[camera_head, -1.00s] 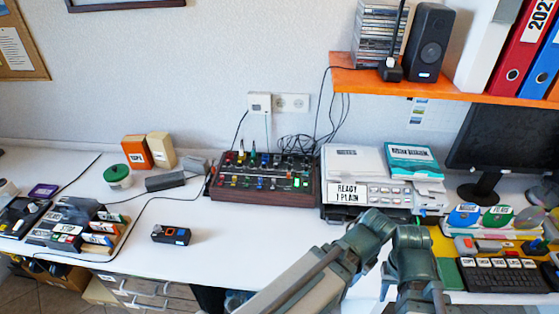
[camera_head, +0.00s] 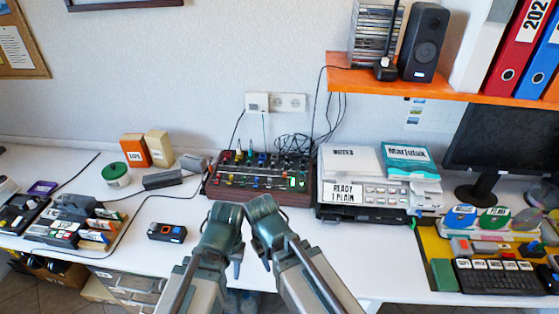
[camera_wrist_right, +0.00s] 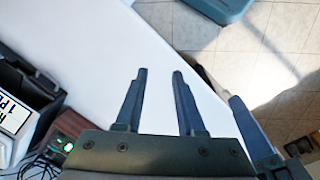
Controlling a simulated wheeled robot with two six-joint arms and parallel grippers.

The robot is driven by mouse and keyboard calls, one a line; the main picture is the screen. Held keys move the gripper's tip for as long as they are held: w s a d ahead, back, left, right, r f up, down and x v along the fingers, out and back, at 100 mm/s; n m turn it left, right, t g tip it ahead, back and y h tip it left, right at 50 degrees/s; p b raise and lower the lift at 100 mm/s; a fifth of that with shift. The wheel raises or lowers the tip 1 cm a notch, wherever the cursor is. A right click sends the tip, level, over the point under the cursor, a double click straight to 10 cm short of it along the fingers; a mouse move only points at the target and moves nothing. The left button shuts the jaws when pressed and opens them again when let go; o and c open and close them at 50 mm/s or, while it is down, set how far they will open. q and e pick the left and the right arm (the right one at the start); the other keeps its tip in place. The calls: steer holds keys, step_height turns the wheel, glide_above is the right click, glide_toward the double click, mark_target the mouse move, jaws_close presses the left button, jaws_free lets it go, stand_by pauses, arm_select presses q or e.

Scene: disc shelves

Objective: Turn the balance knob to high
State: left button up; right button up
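The mixer (camera_head: 262,193) is a dark panel with wooden sides, colored knobs, sliders and a lit green patch, on the desk against the wall. I cannot tell which knob is the balance knob or how it is set. My left gripper (camera_head: 237,266) is in front of the mixer, pointing down, apart from it; its fingers are too small to judge. My right gripper (camera_head: 266,264) is close beside it at the right. In the right wrist view, its two fingers (camera_wrist_right: 160,72) are apart with nothing between them. A mixer corner (camera_wrist_right: 68,142) shows at the lower left there.
A printer (camera_head: 350,192) with papers stands right of the mixer. A small black device (camera_head: 167,233) and a grey block (camera_head: 163,180) lie to the left. An orange shelf (camera_head: 430,90) hangs above right. Cables run along the wall.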

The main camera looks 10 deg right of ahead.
steer(key=w+d+f+n+t+b, duration=0.2)
steer(key=w+n, duration=0.1)
steer(key=w, duration=0.3)
steer(key=w+d+f+n+t+b, duration=0.1)
steer(key=w+n+b, duration=0.15)
steer(key=w, duration=0.25)
steer(key=n+t+h+b, duration=0.3)
steer(key=n+t+b, duration=0.6)
steer(key=n, duration=1.3)
glide_toward(303, 159)
steer(key=shift+t, duration=0.3)
steer(key=s, duration=0.3)
steer(key=s+a, duration=0.1)
steer(key=s, duration=0.1)
steer(key=shift+s+a+r+p, duration=0.1)
steer(key=shift+r+p, duration=0.25)
steer(key=shift+w+r+n, duration=0.25)
steer(key=shift+w+n, duration=0.05)
steer(key=shift+n, duration=0.05)
steer(key=b+x, duration=0.5)
steer(key=x, duration=0.8)
steer(key=shift+w, duration=0.35)
jaws_close()
